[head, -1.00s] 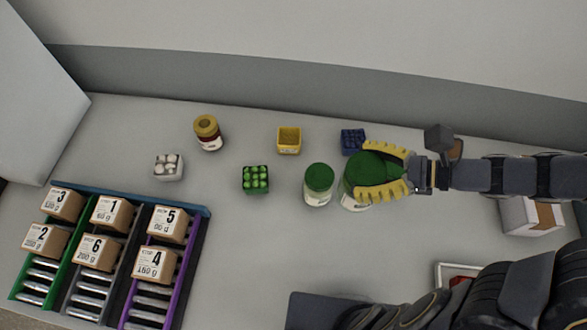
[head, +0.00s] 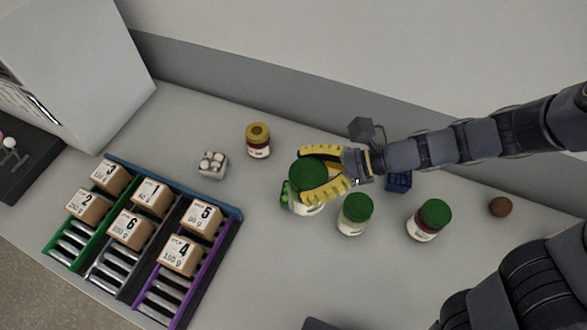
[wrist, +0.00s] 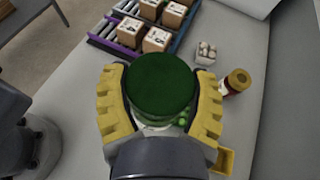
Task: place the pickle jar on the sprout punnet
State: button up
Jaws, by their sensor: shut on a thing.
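The pickle jar (head: 307,172), with a wide green lid, is held upright between the yellow fingers of my gripper (head: 312,178). In the wrist view, its lid (wrist: 160,84) fills the space between the fingers of my gripper (wrist: 161,78). The green sprout punnet (head: 286,197) is mostly hidden behind the jar; only its left edge shows in the head view. In the wrist view, a few green sprouts of the punnet (wrist: 182,122) show just below the lid. The jar overlaps the punnet in both views; I cannot tell whether they touch.
A second green-lidded jar (head: 355,216) stands close to the right, with a dark red green-lidded jar (head: 428,221) beyond. Numbered boxes sit on a rack (head: 232,232) at left.

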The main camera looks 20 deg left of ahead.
jog(key=w+a+f, duration=0.5)
jog(key=w+f, duration=0.1)
jog(key=f, duration=0.4)
jog(key=shift+f, duration=0.15)
jog(key=shift+f, duration=0.2)
jog(key=o, duration=1.2)
jog(key=shift+c, duration=0.2)
jog(key=v, duration=1.2)
jog(key=shift+r, duration=0.25)
